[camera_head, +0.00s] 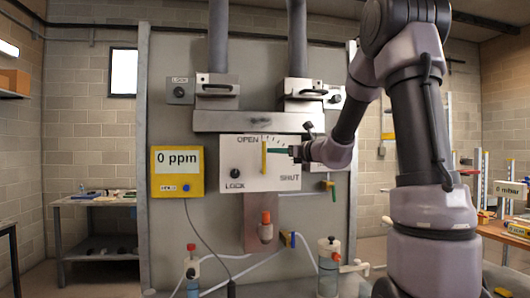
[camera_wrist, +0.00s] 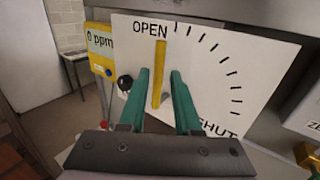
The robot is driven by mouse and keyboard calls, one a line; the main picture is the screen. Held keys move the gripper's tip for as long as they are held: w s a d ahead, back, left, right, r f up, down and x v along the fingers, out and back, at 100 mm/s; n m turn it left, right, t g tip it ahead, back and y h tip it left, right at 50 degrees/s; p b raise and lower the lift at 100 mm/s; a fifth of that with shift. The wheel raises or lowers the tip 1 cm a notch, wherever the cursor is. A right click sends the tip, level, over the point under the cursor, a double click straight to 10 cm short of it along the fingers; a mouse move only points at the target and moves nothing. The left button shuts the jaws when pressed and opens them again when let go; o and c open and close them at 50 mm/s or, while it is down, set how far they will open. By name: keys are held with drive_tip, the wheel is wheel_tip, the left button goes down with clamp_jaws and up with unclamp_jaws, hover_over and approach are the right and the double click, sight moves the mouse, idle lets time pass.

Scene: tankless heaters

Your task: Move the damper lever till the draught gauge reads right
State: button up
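The damper lever is a yellow bar (camera_head: 264,157) on a white plate (camera_head: 285,180) marked OPEN at the top and SHUT at lower right. It stands nearly upright at the OPEN end of the tick marks, and also shows in the wrist view (camera_wrist: 160,70). My gripper (camera_wrist: 160,76) has green fingers, one on each side of the lever, with a gap to each. In the head view my gripper (camera_head: 271,151) reaches the lever from the right. A display at the far right (camera_head: 508,189) seems to read 0 mbar; I cannot tell whether it is the draught gauge.
A yellow meter (camera_head: 178,172) reading 0 ppm hangs left of the plate. A black LOCK knob (camera_head: 236,173) sits at the plate's lower left. A metal duct box (camera_head: 255,121) is just above. An orange-capped fitting (camera_head: 266,229) and hoses are below.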

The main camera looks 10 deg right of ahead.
sight(264, 150)
drive_tip(key=x, duration=0.6)
drive_tip(key=shift+w+a, duration=0.2)
drive_tip(key=shift+w, duration=0.05)
clamp_jaws()
idle(1.2)
